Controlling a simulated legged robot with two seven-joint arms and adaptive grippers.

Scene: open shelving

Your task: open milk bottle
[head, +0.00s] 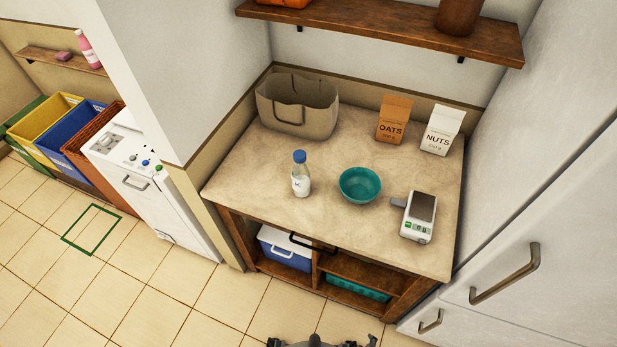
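The milk bottle (301,183) stands upright on the counter (240,180), left of the middle. It is clear with white contents and a pale label, and its blue cap (299,156) sits on its top. No gripper is near the bottle. Only a small dark grey piece of my own body shows at the bottom edge, and I cannot make out either gripper in it.
A teal bowl (360,186) stands right of the bottle, with a scale (418,218) farther right. A fabric bag (297,105), an oats carton (394,119) and a nuts carton (442,129) stand behind. A wooden shelf (400,29) hangs above. A fridge (540,190) bounds the right.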

